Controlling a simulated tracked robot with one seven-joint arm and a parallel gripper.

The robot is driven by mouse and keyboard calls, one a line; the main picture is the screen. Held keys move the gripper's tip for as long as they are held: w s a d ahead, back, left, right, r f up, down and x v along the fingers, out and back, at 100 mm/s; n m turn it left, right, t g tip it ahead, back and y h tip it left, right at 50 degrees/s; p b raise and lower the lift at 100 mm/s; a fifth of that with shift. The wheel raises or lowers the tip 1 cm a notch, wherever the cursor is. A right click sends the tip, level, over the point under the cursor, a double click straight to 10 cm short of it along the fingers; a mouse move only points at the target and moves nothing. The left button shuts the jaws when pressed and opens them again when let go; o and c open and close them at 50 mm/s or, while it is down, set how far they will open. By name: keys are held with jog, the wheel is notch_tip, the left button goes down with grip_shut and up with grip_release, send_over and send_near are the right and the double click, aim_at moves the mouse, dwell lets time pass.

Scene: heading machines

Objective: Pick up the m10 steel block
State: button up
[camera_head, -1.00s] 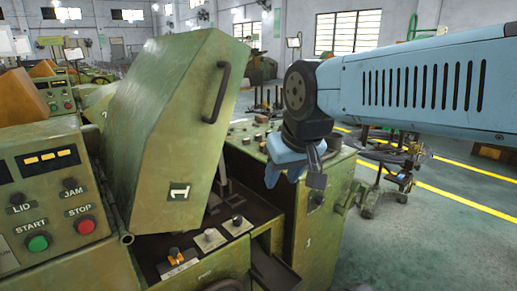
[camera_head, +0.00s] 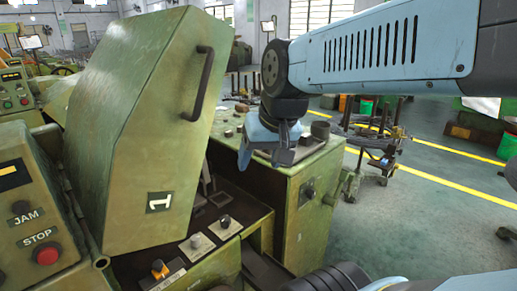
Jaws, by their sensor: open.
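My gripper (camera_head: 258,152) hangs at the end of my blue arm, pointing down over the flat top of the green machine (camera_head: 310,180). Its jaws are open and I see nothing between them. Small dark and brown blocks (camera_head: 242,107) lie on that top, left of and behind my gripper. A dark piece (camera_head: 320,130) stands just right of it. I cannot read any marking, so I cannot tell which one is the m10 steel block. The gripper hides part of the top.
The raised green lid (camera_head: 140,130), marked 1, stands close left of my gripper. Below it are a grey plate with a knob (camera_head: 225,222), a second one (camera_head: 197,242) and an orange-knobbed piece (camera_head: 159,268). A control panel (camera_head: 35,215) is at left. Open floor lies right.

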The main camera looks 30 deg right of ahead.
jog(key=w+d+f+m+y, duration=0.2)
jog(key=w+d+m+y, duration=0.1)
jog(key=w+m, duration=0.45)
jog(key=w+d+f+m+y, duration=0.2)
jog(key=w+d+m, duration=0.1)
jog(key=w+m, duration=0.4)
jog(key=w+d+f+m+t+h, duration=0.1)
jog(key=w+d+f+m+t, duration=0.2)
jog(key=d+m, duration=0.6)
jog(key=w+d+f+m+t, duration=0.2)
jog(key=w+d+m+t, duration=0.2)
jog(key=d+m, duration=0.5)
jog(key=w+a+f, duration=0.1)
jog(key=w+f, duration=0.1)
jog(key=w, duration=0.1)
jog(key=w+a+f+n, duration=0.1)
jog(key=w+f, duration=0.1)
jog(key=w, duration=0.2)
jog(key=w+a+f+n, duration=0.1)
jog(key=w+f, duration=0.1)
jog(key=w, duration=0.2)
jog(key=shift+c, duration=0.3)
jog(key=c, duration=1.2)
jog(key=shift+o, duration=0.2)
